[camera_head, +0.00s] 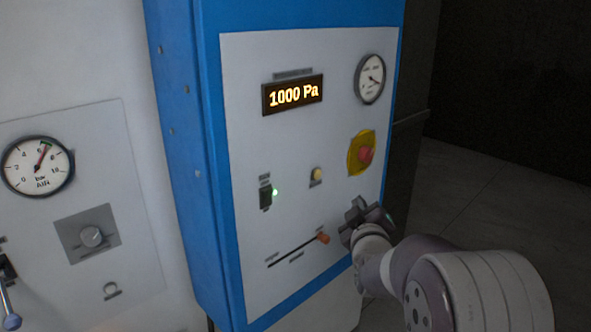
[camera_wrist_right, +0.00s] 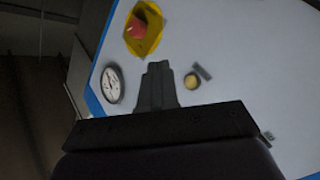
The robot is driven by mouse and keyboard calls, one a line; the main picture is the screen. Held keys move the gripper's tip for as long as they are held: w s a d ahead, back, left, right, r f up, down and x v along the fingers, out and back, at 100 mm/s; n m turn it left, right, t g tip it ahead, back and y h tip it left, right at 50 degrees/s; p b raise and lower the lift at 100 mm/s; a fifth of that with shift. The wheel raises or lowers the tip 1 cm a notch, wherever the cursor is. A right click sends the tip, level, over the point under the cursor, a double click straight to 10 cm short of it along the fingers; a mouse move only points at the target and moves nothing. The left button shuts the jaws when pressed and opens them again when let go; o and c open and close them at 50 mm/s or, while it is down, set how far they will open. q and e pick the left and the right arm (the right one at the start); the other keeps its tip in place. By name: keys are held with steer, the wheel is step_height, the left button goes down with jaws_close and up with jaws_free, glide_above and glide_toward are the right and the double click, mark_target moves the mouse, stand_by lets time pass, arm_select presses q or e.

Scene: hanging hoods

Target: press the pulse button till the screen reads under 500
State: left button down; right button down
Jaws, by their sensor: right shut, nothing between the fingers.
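The screen (camera_head: 293,95) on the blue-edged white panel reads 1000 Pa in orange. A small pale yellow round button (camera_head: 317,174) with a small label sits below it, left of the red emergency knob; I take it for the pulse button, though its label is too small to read. It also shows in the right wrist view (camera_wrist_right: 191,81), just right of the fingers. My right gripper (camera_head: 366,214) is shut and empty, in front of the panel's lower right, below and right of the button. In the wrist view its closed fingers (camera_wrist_right: 157,84) point at the panel. My left gripper is out of view.
A red knob on a yellow plate (camera_head: 364,153) is close above my right gripper. A slider with an orange handle (camera_head: 323,237) lies just left of it. A dark switch (camera_head: 265,194) with a green light and a round gauge (camera_head: 370,79) are on the panel.

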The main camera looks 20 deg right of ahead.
mark_target(317, 175)
steer(key=shift+s+r+n+t+h, duration=0.15)
steer(key=shift+r+n+t, duration=0.15)
steer(key=shift+r, duration=0.3)
steer(key=shift+s+r+n+t+h, duration=0.15)
steer(key=shift+r+n+t, duration=0.15)
steer(key=shift+r, duration=0.25)
steer(key=shift+w, duration=0.2)
steer(key=w+a+p, duration=0.2)
steer(key=w+a, duration=0.1)
steer(key=w, duration=0.5)
steer(key=shift+a, duration=0.2)
steer(key=shift+w, duration=0.1)
stand_by(1.0)
steer(key=shift+w+a, duration=0.15)
steer(key=shift+w, duration=0.2)
